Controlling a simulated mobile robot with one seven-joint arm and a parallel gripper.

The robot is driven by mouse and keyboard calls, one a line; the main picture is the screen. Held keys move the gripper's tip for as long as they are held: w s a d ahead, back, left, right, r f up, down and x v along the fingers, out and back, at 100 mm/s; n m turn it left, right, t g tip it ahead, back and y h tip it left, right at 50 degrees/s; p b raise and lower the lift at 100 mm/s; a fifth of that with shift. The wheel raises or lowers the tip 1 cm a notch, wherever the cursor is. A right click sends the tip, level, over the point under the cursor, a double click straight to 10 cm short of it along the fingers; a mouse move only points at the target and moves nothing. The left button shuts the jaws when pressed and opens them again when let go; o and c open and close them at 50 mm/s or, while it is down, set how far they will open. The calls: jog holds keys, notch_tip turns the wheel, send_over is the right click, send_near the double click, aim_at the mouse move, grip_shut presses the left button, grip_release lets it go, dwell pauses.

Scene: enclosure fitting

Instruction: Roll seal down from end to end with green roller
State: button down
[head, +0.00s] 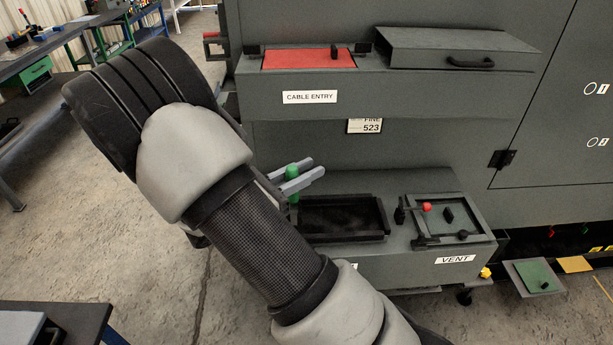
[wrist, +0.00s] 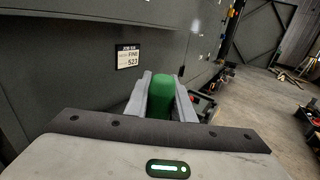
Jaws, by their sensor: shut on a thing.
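My gripper (head: 309,171) is shut on the green roller (head: 292,171), just above the left end of a dark, black-rimmed opening (head: 388,222) on the lower ledge. In the wrist view the green handle (wrist: 161,97) stands between my two grey fingers. Below the fingers, a little green shows beside the opening's left edge; the roller's lower end is mostly hidden. The seal is not clearly told apart from the black rim. My arm covers the ledge's left part and most of its label.
A square frame with a red-knobbed lever (head: 426,207) sits right of the opening, above the VENT label (head: 455,259). The upper shelf holds a red panel (head: 308,59) and a grey lid (head: 460,48). A green plate (head: 537,277) lies low at right. Workbenches stand left.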

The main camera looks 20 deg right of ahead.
jog(key=shift+a+r+p, duration=0.1)
jog(key=shift+r+p, duration=0.1)
jog(key=shift+p, duration=0.1)
notch_tip(320, 180, down, 6)
jog(key=b, duration=0.4)
jog(key=shift+f+b, duration=0.55)
jog(key=shift+f, duration=0.45)
dwell(1.2)
jog(key=shift+s, duration=0.1)
